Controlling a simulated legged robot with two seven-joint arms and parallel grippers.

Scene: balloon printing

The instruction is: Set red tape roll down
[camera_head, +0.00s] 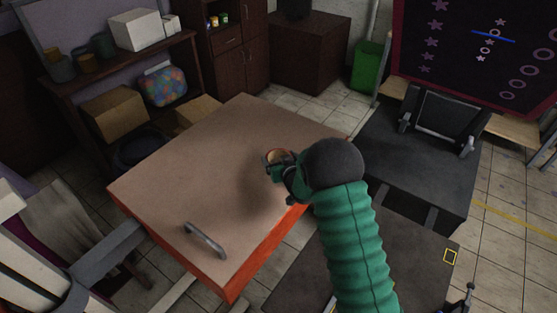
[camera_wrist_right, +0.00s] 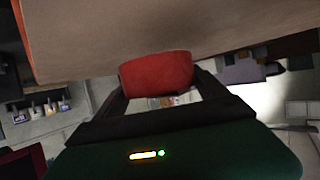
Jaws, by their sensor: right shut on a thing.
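The red tape roll (camera_wrist_right: 156,72) is between the two fingers of my right gripper in the right wrist view. My right gripper (camera_head: 279,165) is shut on it. In the head view the roll (camera_head: 276,156) is a small ring at the tip of the gripper, partly hidden by the fingers. The gripper is over the right part of the brown-topped table (camera_head: 200,165) with orange-red sides. The table top fills the upper part of the wrist view. I cannot tell whether the roll touches it.
A grey curved handle (camera_head: 205,240) is near the table's front edge. The rest of the table top is clear. A dark machine (camera_head: 412,160) stands to the right, with a patterned screen (camera_head: 470,50) behind it. Cardboard boxes (camera_head: 115,110) sit on shelving behind left.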

